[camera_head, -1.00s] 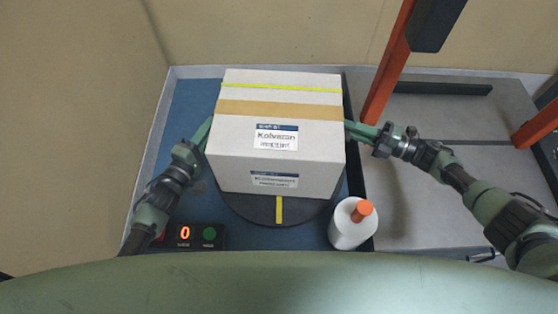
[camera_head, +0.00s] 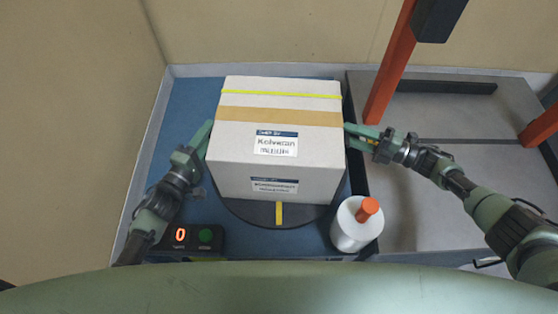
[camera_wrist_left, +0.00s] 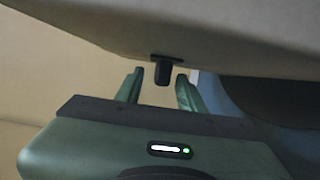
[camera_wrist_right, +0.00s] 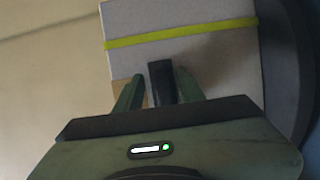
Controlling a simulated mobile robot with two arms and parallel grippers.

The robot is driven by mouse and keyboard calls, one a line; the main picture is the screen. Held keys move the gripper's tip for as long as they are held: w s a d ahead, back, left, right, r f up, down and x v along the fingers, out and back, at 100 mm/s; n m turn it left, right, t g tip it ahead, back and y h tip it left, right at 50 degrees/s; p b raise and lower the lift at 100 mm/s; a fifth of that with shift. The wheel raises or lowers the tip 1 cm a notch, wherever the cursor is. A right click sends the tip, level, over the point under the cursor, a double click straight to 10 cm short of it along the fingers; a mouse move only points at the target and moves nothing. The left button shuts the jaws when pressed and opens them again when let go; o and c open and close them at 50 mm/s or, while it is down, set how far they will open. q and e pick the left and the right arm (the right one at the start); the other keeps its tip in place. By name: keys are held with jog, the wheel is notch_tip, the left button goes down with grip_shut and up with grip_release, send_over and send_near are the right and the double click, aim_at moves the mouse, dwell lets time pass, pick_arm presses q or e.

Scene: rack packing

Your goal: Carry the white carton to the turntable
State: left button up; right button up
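The white carton (camera_head: 235,165), with a tan tape band, a yellow-green strap and printed labels, sits upright over the dark round turntable (camera_head: 245,212) and looks rested on it. The turntable's front edge and yellow mark show below it. My left gripper (camera_head: 207,130) is at the carton's left side. In the left wrist view its fingers (camera_wrist_left: 160,80) stand apart around a black tab (camera_wrist_left: 162,72) on the carton. My right gripper (camera_head: 350,136) is at the right side. In the right wrist view its open fingers (camera_wrist_right: 160,82) flank another black tab (camera_wrist_right: 161,76).
A white roll with an orange top (camera_head: 357,225) stands close to the carton's front right corner. A black control box (camera_head: 193,238) with a red 0 and a green button is at front left. Orange posts (camera_head: 392,65) rise at the right, over a grey surface (camera_head: 410,205).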

jog(key=shift+a, duration=0.1)
pick_arm(q)
jog(key=v, duration=1.2)
pick_arm(e)
jog(key=v, duration=1.2)
